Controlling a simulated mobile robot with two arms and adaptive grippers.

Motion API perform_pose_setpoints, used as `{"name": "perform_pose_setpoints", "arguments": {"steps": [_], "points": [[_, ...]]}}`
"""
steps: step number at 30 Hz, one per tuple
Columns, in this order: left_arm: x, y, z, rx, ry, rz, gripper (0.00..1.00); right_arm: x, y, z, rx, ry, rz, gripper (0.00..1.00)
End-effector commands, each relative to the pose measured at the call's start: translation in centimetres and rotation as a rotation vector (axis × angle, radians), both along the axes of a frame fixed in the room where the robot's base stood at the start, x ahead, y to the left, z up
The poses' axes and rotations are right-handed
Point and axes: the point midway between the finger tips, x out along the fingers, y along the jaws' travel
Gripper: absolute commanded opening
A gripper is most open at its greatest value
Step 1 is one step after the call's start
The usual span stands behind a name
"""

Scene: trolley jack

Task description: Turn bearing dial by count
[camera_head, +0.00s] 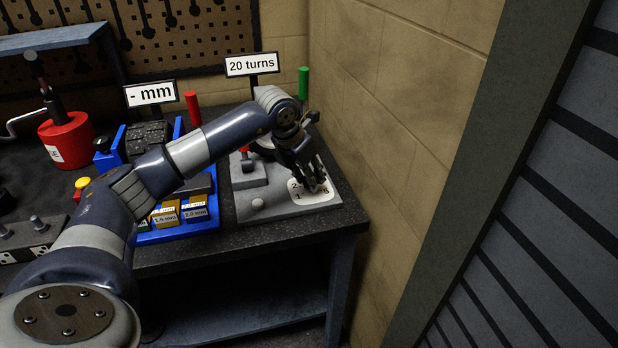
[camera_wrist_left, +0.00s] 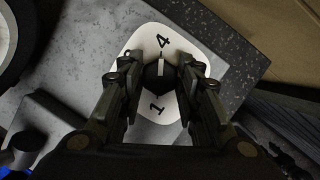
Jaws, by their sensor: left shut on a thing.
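The bearing dial is a dark round knob (camera_wrist_left: 158,76) with a white pointer line, on a white plate (camera_wrist_left: 142,44) marked with numbers. In the left wrist view the pointer is toward the 4; a 1 shows at the other end. My left gripper (camera_wrist_left: 160,78) is shut on the knob, one finger on each side. In the head view the gripper (camera_head: 314,186) reaches down onto the white plate (camera_head: 297,193) on the grey fixture (camera_head: 250,206), and hides the knob. A sign (camera_head: 251,65) reading "20 turns" stands behind the fixture. My right gripper is not in view.
A "- mm" sign (camera_head: 151,93), a red post (camera_head: 193,108) and a green post (camera_head: 303,83) stand behind. A brick wall (camera_head: 390,130) is close on the right.

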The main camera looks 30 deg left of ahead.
Motion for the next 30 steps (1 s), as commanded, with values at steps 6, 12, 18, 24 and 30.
{"name": "perform_pose_setpoints", "arguments": {"steps": [6, 12, 18, 24, 30], "points": [[0.05, 0.06, 0.12, 0.0, -0.002, -0.019, 0.08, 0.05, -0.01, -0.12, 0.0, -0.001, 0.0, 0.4], [0.04, 0.07, 0.14, 0.0, -0.002, -0.019, 0.08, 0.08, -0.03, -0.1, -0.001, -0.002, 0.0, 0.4], [0.04, 0.08, 0.14, 0.0, -0.002, -0.019, 0.5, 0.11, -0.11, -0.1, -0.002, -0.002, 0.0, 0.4], [0.02, 0.07, 0.07, 0.0, -0.001, -0.019, 0.52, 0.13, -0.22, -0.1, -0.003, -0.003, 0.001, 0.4], [-0.08, 0.09, 0.34, 0.0, -0.001, -0.019, 0.52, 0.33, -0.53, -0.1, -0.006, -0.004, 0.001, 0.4]]}}
